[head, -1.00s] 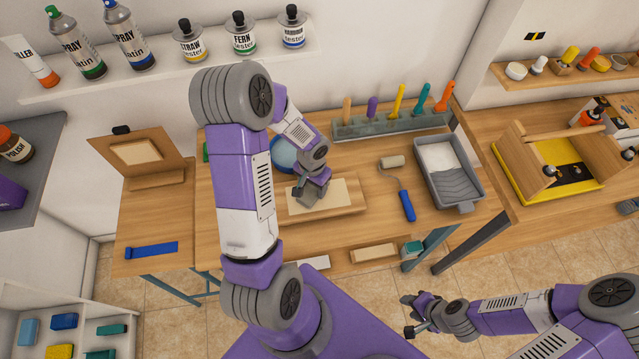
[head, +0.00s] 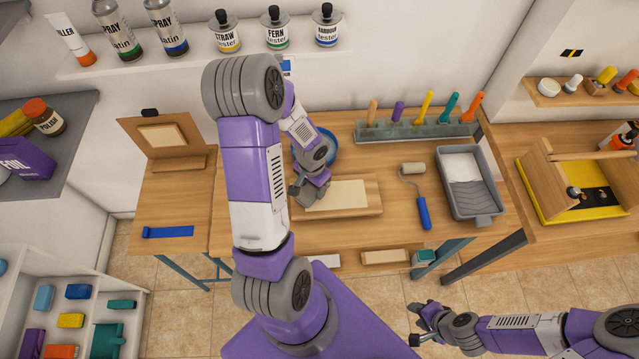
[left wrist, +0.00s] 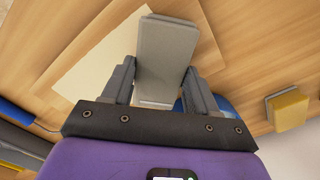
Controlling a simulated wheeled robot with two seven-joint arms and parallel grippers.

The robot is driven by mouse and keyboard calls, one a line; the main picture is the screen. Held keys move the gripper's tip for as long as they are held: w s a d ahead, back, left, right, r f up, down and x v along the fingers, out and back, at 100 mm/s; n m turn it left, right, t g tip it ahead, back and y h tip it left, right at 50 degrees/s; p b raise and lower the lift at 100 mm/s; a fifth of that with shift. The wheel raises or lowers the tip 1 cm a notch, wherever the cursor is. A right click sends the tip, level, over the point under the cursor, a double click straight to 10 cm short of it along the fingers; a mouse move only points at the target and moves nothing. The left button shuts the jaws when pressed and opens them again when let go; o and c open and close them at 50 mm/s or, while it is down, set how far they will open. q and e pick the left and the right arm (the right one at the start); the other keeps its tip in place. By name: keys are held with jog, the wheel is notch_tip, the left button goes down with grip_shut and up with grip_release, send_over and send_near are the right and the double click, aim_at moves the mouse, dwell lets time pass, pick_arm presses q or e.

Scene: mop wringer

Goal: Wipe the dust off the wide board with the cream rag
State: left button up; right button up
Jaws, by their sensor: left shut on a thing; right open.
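The wide board (head: 372,207) lies on the workbench, with a pale cream rectangle (head: 345,194) on its top. My left gripper (head: 308,191) is over the board's left end. In the left wrist view it is shut on a flat grey slab-like thing (left wrist: 166,50), which overlaps the edge of the pale rectangle (left wrist: 98,52). No separate dust is clear to me. My right gripper (head: 425,325) is open and empty, low in front of the bench, away from the board.
A blue bowl (head: 329,146) stands close behind my left gripper. A roller with a blue handle (head: 424,212) and a grey paint tray (head: 487,212) lie right of the board. A tool rack (head: 418,131) lines the back. Bare benchtop lies in front of the board.

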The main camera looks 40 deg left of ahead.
pick_arm(q)
jog(key=shift+s+a, duration=0.8)
jog(key=shift+s, duration=0.2)
jog(key=shift+w, duration=0.1)
